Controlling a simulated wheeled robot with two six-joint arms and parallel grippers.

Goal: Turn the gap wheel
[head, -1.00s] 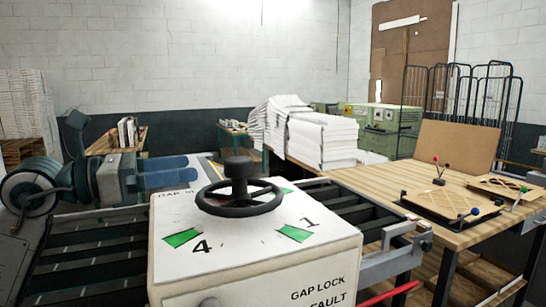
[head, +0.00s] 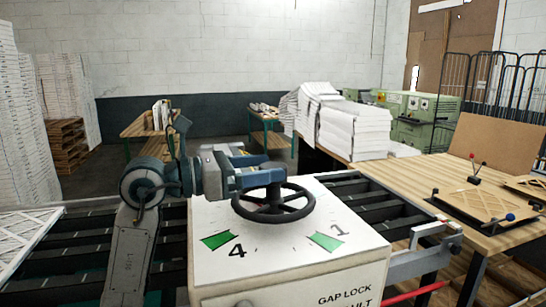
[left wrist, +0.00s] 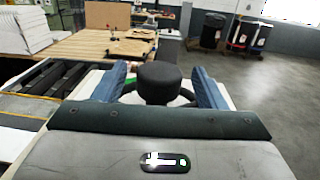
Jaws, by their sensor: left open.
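The gap wheel (head: 303,205) is a black spoked handwheel on top of a white machine box (head: 290,252). The box top carries green marks and the numbers 4 and 1. In the left wrist view, the blue fingers of my left gripper (left wrist: 160,92) stand open, one on each side of the black hub knob (left wrist: 159,80), with a gap visible on both sides. My right gripper is not in view.
A roller conveyor (head: 375,197) runs behind the box. A wooden table (head: 470,225) with a jig board (head: 485,208) is at the right. White stacked sheets (head: 355,135) stand at the back. A red bar (head: 420,291) is at the front right.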

